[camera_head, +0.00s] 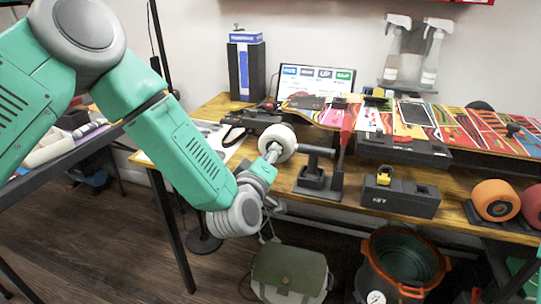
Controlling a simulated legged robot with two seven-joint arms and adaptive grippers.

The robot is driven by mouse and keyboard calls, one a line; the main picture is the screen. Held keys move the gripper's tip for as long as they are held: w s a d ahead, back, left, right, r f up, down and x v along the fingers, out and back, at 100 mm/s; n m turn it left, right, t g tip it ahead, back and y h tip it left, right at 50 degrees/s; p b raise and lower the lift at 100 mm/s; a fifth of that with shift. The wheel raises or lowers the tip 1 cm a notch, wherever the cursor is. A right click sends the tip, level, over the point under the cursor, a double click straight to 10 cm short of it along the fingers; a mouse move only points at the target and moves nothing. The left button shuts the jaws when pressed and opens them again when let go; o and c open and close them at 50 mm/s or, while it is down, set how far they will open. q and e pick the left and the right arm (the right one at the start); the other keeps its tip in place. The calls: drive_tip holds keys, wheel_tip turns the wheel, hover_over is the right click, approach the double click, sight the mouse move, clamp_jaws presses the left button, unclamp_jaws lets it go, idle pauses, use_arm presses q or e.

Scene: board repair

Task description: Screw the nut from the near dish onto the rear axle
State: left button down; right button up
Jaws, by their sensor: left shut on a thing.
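A white wheel (277,142) sits at the left end of a dark axle piece held by a black stand (320,180) on the bench. My left gripper (271,153) reaches in from the left and is shut at the wheel's near face, by its hub. What it holds, taken as the nut, is too small and hidden between the fingertips. The axle's end is hidden by the gripper and wheel. I cannot make out the near dish. My right gripper is not in view.
A colourful skateboard deck (465,127) lies behind. A black box marked KEY (400,197) and an orange wheel (495,200) are to the right. A bag (289,272) and a bucket (402,262) stand below the bench.

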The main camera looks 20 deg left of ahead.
use_arm(q)
drive_tip(key=shift+s+d+f, duration=0.1)
drive_tip(key=shift+f, duration=0.05)
drive_tip(key=m, duration=0.4)
drive_tip(key=shift+m, duration=0.4)
drive_tip(key=c, duration=1.7)
unclamp_jaws()
drive_tip(key=shift+m, duration=0.4)
drive_tip(key=shift+c, duration=0.2)
drive_tip(key=o, duration=0.5)
drive_tip(key=shift+d, duration=0.1)
drive_tip(key=shift+c, duration=1.2)
